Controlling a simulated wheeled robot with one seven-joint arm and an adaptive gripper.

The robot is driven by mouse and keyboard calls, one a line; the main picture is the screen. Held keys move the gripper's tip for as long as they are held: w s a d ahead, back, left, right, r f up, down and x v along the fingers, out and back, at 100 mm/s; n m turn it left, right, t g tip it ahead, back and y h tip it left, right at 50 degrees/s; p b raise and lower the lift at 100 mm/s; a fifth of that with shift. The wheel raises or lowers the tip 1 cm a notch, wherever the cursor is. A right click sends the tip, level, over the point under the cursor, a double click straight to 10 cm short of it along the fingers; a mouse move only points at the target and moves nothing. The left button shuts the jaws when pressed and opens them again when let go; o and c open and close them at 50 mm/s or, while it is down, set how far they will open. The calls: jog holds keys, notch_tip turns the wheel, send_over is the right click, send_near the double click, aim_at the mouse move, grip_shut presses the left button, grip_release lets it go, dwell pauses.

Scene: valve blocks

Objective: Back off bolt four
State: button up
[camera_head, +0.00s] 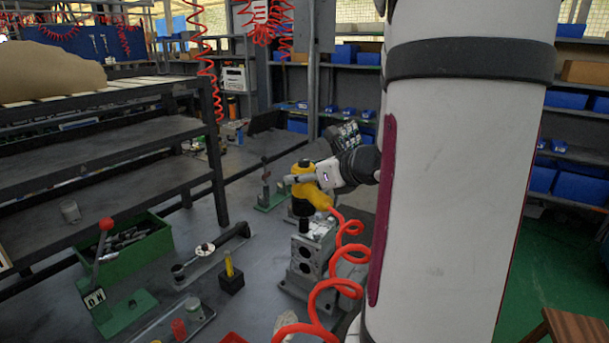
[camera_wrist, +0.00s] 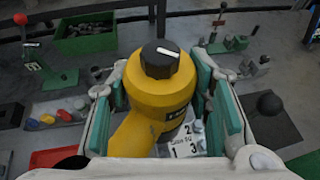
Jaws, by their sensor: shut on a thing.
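My gripper (camera_head: 312,179) is shut on a yellow power tool (camera_head: 317,198), with a green pad on each side of it in the wrist view (camera_wrist: 157,97). The tool is upright, with a black knob (camera_wrist: 160,58) on top and a red coiled hose (camera_head: 349,252). Its dark lower end is above the grey valve block (camera_head: 308,262); I cannot tell whether it touches a bolt. In the wrist view the block's top plate (camera_wrist: 186,146) shows the numbers 1, 2 and 3. Bolt four is not visible; the tool covers part of the plate.
The block stands on a dark bench. To its left are a yellow-handled piece in a black block (camera_head: 231,275), a bar fixture (camera_head: 212,252), a green toggle clamp stand (camera_head: 117,303) and a green bin (camera_head: 130,248). A grey rack (camera_head: 100,160) stands further left.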

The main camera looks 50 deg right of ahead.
aim_at(305, 160)
jog(key=shift+f, duration=0.1)
jog(key=shift+r+p, duration=2.25)
jog(key=shift+r, duration=1.45)
jog(key=shift+f, duration=0.15)
